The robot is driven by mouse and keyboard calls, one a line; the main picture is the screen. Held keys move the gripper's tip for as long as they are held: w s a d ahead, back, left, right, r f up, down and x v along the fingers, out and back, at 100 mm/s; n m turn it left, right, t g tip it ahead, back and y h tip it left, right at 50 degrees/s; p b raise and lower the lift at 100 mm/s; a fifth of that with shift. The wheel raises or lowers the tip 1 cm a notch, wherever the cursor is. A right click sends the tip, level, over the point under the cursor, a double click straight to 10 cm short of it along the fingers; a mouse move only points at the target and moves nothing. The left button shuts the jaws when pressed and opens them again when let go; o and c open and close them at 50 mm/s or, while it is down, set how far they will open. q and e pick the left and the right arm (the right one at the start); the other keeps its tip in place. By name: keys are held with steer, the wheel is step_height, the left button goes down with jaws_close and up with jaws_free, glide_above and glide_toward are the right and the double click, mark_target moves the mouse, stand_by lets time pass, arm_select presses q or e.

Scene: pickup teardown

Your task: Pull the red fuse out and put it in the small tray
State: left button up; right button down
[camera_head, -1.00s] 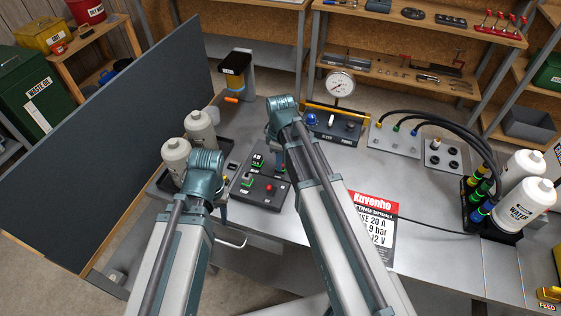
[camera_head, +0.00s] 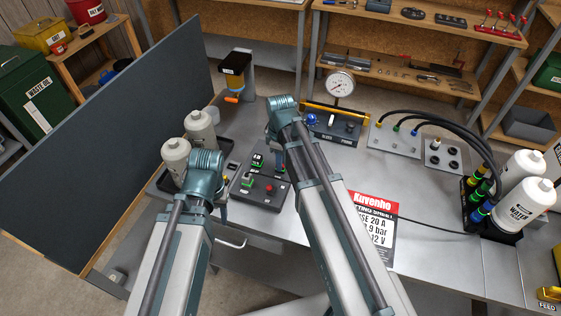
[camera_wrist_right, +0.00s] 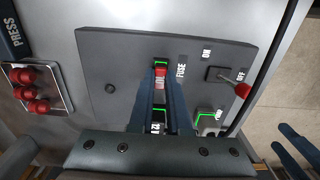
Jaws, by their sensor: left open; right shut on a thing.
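In the right wrist view, the red fuse (camera_wrist_right: 160,78) is between the fingertips of my right gripper (camera_wrist_right: 161,88). This gripper is shut on it, over the green-edged slot marked FUSE in the dark panel (camera_wrist_right: 115,50). I cannot tell how deep the fuse sits. In the head view, my right arm hides the fuse; the panel (camera_head: 262,203) stands on the bench. My left gripper (camera_head: 224,210) is low at the bench's front, left of the panel, and its open fingers (camera_wrist_right: 296,145) show in the wrist view. I cannot make out the small tray for certain.
A red-knobbed switch (camera_wrist_right: 241,89) stands beside the fuse slot. White bottles (camera_head: 176,160) stand left of the panel; a gauge box (camera_head: 335,130) is behind. The bench's right middle is mostly clear.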

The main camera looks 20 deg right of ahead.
steer(key=shift+r, duration=0.25)
stand_by(0.3)
steer(key=shift+r+p, duration=0.8)
steer(key=shift+p, duration=0.25)
step_height(320, 180, up, 4)
steer(key=p, duration=0.4)
steer(key=w+f+b, duration=0.2)
steer(key=w, duration=0.1)
steer(key=w+f+b, duration=0.1)
steer(key=shift+w+d+f+b, duration=0.2)
steer(key=shift+d+f+b, duration=0.1)
steer(key=shift+f+b, duration=0.1)
steer(key=shift+w+r, duration=0.1)
steer(key=shift+r, duration=0.05)
